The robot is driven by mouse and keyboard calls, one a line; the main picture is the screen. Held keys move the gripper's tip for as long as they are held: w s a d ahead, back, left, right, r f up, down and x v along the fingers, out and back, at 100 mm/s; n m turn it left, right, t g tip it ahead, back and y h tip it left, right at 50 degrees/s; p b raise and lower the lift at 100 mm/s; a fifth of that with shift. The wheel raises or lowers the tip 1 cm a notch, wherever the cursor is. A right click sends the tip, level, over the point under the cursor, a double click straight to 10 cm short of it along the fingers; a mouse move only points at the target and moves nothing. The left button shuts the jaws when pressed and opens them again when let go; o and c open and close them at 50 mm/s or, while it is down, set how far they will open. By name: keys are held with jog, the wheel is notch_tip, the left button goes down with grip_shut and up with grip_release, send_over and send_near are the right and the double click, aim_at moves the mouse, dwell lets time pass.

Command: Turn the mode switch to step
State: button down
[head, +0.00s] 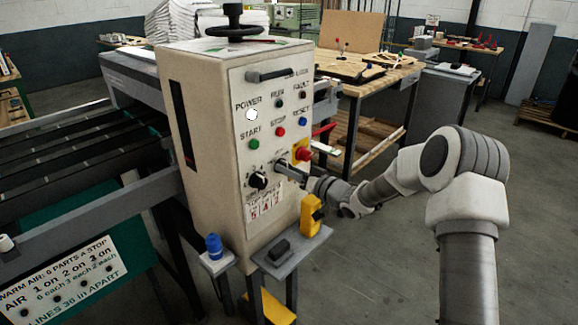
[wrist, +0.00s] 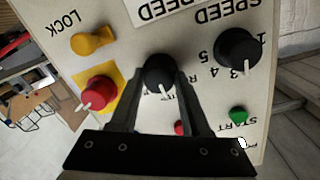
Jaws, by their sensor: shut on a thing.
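The mode switch is a round black knob (wrist: 160,72) on the cream control panel (head: 290,125). In the wrist view, which shows the panel upside down, my gripper's fingers (wrist: 160,76) are on both sides of the knob, shut on it. Its white pointer mark faces the bottom of that picture, towards my gripper's base. The lettering around the knob is mostly hidden by the fingers, so I cannot read which position it marks. In the head view, my gripper (head: 286,168) reaches the panel from the right and partly covers the switch.
A black speed dial (head: 258,180) sits beside the switch, with a red knob on a yellow plate (head: 302,152) on its other side. A yellow lock knob (wrist: 93,40), a green start button (head: 253,144) and a panel handle (head: 273,76) are near. Floor at right is clear.

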jog(key=shift+w+r, duration=0.1)
jog(key=shift+r, duration=0.15)
jog(key=shift+c, duration=1.9)
grip_release()
jog(key=shift+a+f, duration=0.1)
jog(key=shift+f, duration=0.1)
jog(key=v, duration=1.7)
jog(key=shift+d, duration=0.25)
